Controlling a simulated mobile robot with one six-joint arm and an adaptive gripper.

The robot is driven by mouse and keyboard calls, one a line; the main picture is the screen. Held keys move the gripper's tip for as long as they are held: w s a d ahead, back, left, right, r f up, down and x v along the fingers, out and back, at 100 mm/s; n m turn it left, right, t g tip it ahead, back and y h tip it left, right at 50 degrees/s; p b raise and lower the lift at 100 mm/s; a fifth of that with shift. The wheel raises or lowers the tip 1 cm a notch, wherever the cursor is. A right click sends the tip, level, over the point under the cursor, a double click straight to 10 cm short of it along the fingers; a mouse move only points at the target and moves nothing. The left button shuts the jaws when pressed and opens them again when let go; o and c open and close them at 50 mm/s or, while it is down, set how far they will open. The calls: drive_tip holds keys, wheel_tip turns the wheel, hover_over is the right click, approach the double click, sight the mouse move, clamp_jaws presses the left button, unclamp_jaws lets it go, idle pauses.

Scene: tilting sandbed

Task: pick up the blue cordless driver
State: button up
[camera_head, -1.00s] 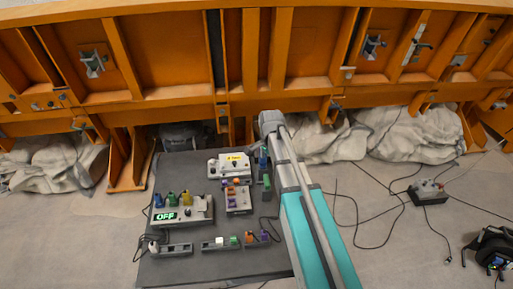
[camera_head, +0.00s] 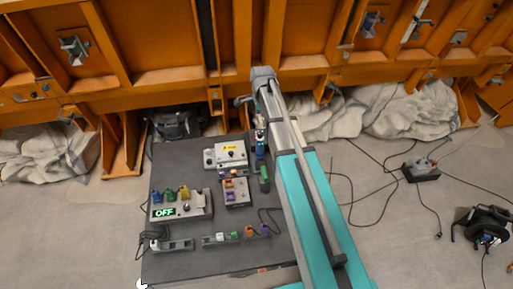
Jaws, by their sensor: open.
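A small upright blue item (camera_head: 260,147) stands at the right part of the dark tabletop, close against the left side of my arm. It looks like the blue cordless driver, but it is too small to be sure. My arm, a turquoise and grey link, runs from the bottom right up to a grey joint above the table's far edge. It covers part of the table's right side. My gripper cannot be made out in this view.
An orange steel structure (camera_head: 165,78) stands behind. Cables and a grey box (camera_head: 420,169) lie on the floor at right.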

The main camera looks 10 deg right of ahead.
sight(260, 134)
drive_tip(key=shift+w+a, duration=0.1)
drive_tip(key=shift+a, duration=0.1)
idle(0.3)
drive_tip(key=shift+f+b, duration=0.4)
drive_tip(key=shift+b, duration=0.1)
wheel_tip(260, 134, down, 8)
drive_tip(key=b, duration=0.7)
drive_tip(key=shift+r+b, duration=0.1)
drive_tip(key=shift+b, duration=0.25)
drive_tip(key=shift+w+f+b, duration=0.1)
drive_tip(key=shift+f+b, duration=2.5)
clamp_jaws()
